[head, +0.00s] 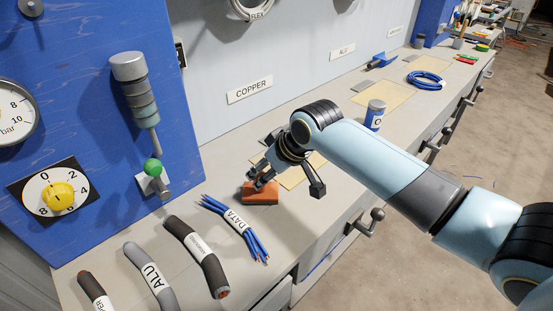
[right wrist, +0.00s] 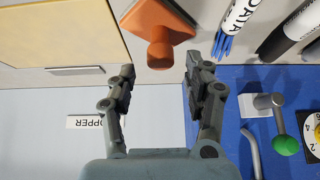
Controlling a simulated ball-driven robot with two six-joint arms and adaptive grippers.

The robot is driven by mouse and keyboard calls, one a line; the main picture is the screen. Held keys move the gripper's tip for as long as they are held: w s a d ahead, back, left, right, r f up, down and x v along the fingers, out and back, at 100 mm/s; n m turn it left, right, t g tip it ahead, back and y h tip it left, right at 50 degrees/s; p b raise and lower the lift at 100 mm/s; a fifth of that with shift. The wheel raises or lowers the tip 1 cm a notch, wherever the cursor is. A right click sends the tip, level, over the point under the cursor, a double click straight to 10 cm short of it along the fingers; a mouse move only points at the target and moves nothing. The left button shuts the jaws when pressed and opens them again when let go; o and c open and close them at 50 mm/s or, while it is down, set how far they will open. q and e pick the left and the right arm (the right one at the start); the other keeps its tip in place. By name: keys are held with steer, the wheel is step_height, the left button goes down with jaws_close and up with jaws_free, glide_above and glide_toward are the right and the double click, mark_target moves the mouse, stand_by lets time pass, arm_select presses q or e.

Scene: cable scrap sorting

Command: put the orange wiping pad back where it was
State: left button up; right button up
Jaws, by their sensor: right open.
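The orange wiping pad (head: 262,197) lies on the grey bench top beside the bundle of blue data cables. In the right wrist view the pad (right wrist: 150,17) shows its round orange knob (right wrist: 160,54). My right gripper (head: 263,180) is over the pad, pointing down at it. In the right wrist view its two fingers (right wrist: 160,72) are apart, and the knob shows at the gap between the fingertips with space on both sides. A pale yellow mat (head: 292,179) lies behind the gripper, partly hidden by it. My left gripper is not in view.
Blue data cables (head: 232,228), a dark cable (head: 196,254) and a grey ALU cable (head: 149,273) lie left of the pad. A blue panel with a green-knobbed lever (head: 153,167) rises at left.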

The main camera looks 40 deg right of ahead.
steer(key=v, duration=0.7)
steer(key=shift+r, duration=0.2)
steer(key=shift+s, duration=0.1)
